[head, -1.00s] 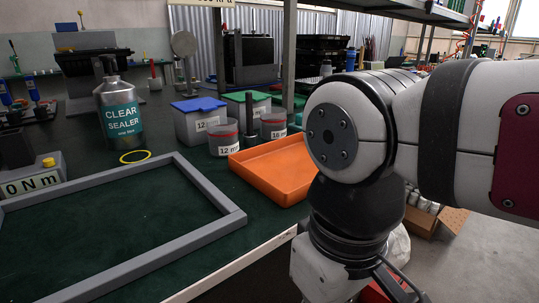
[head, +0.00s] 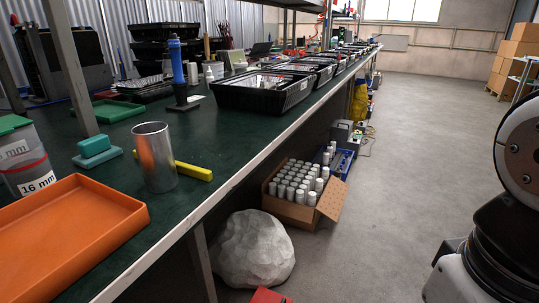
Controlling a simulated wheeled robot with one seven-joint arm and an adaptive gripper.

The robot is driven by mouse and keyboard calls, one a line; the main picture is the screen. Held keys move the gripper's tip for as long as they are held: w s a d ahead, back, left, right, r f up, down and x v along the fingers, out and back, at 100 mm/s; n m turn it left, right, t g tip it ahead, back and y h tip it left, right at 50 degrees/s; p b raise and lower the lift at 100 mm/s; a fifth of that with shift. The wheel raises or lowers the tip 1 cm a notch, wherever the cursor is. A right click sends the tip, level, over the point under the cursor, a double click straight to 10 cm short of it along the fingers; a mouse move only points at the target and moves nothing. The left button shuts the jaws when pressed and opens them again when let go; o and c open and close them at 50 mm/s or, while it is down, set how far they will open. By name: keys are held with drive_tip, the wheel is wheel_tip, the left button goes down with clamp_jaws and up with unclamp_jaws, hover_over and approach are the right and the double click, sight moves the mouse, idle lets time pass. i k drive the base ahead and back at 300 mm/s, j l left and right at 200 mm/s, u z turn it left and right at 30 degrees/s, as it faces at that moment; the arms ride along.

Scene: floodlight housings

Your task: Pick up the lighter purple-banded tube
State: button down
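No purple-banded tube can be made out in the head view. A plain metallic cylinder (head: 155,157) stands upright on the green bench top, with no purple band showing. An open cardboard box (head: 294,211) on the floor under the bench holds several upright pale tubes with light caps; they are too small to tell any band. Part of my arm shows at the right edge, over the floor and apart from the bench. My gripper's fingers are out of view.
An orange tray (head: 70,236) and a lidded container (head: 24,165) are at the left. A yellow bar (head: 192,171) lies behind the cylinder. Black crates (head: 262,92) line the bench. The floor aisle at right is clear.

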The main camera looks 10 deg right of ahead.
sight(326, 156)
drive_tip(key=z, duration=0.4)
drive_tip(key=i+l+z, duration=0.55)
drive_tip(key=i, duration=0.35)
drive_tip(key=i+l+z, duration=0.3)
drive_tip(key=i, duration=0.2)
drive_tip(key=i+z, duration=0.3)
drive_tip(key=i, duration=0.2)
drive_tip(key=i+u, duration=0.4)
drive_tip(key=i+l+u, duration=0.2)
drive_tip(key=u, duration=0.2)
drive_tip(key=i+l+u, duration=0.55)
drive_tip(key=u, duration=0.25)
drive_tip(key=i+l+u, duration=0.55)
drive_tip(key=u, duration=0.25)
drive_tip(key=i+l+u, duration=0.1)
drive_tip(key=l+u, duration=0.3)
drive_tip(key=i, duration=0.75)
